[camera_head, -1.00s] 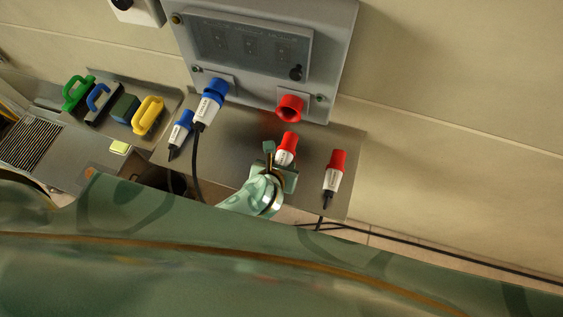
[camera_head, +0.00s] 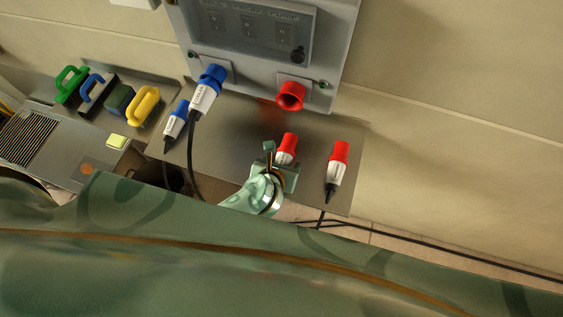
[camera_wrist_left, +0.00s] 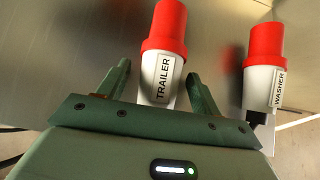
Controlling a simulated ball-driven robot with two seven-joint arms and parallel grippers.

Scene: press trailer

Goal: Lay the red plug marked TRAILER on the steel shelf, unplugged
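The red plug marked TRAILER (camera_wrist_left: 163,52) has a white body and red head. It is off the socket, over the steel shelf (camera_head: 235,150), red end pointing away from me. It also shows in the head view (camera_head: 287,146). My left gripper (camera_wrist_left: 160,82) is around its white body, with a finger on each side and visible gaps, so the fingers look open. It also shows in the head view (camera_head: 279,160). I cannot tell for certain whether the plug touches the shelf. The red socket (camera_head: 291,96) on the grey panel is empty. My right gripper is not in view.
A red plug marked WASHER (camera_wrist_left: 264,75) lies to the right on the shelf. A blue plug (camera_head: 206,91) sits in the panel's (camera_head: 250,60) left socket, and another blue plug (camera_head: 175,127) lies beside it. Brushes stand on a tray further left.

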